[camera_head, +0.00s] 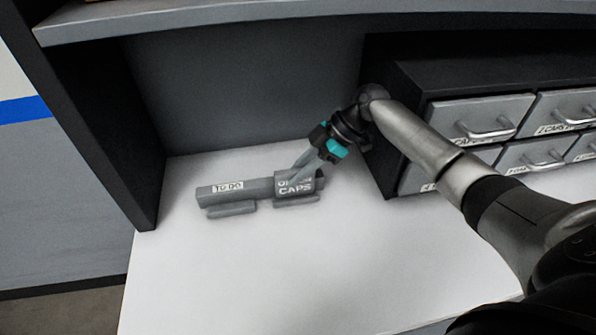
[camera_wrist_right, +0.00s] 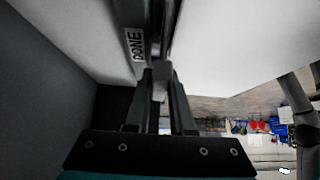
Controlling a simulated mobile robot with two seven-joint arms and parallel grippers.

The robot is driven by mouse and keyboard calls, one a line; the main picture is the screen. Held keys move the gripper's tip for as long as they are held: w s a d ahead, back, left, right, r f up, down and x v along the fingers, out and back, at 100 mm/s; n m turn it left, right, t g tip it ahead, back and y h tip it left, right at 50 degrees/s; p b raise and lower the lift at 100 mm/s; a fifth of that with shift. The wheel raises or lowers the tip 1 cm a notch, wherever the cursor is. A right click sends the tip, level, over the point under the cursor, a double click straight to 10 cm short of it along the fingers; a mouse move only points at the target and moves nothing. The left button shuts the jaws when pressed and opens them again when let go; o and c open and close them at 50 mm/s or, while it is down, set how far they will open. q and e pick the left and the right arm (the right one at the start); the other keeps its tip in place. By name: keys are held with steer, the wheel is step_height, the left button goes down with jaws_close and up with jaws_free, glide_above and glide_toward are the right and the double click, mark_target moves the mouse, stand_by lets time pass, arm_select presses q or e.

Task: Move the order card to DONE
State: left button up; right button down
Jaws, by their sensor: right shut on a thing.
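The grey card holder (camera_head: 262,190) lies on the white worktop, with a TO DO label (camera_head: 228,187) toward its left end. The order card (camera_head: 297,186), grey with white lettering that reads CAPS below a partly covered word, is at the holder's right part. My right gripper (camera_head: 301,169) reaches down from the upper right and is shut on the card; its fingers cover part of the lettering. In the right wrist view the fingertips (camera_wrist_right: 161,78) are close together beside the holder, near a DONE label (camera_wrist_right: 137,43). That label is not visible in the head view. My left gripper is not in view.
A dark cabinet with grey labelled drawers (camera_head: 478,118) stands to the right, close to my right arm. A dark side panel (camera_head: 105,120) is on the left and a shelf (camera_head: 200,18) runs above. The worktop (camera_head: 250,275) in front of the holder is clear.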

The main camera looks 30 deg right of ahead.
steer(key=shift+s+f, duration=0.25)
steer(key=shift+f, duration=0.45)
steer(key=c, duration=1.1)
jaws_free()
steer(key=shift+c, duration=0.2)
steer(key=o, duration=0.5)
steer(key=shift+w+r, duration=0.2)
steer(key=shift+c, duration=0.2)
steer(key=shift+r, duration=0.15)
steer(key=shift+r+p, duration=3)
steer(key=shift+r, duration=0.5)
steer(key=shift+f, duration=0.1)
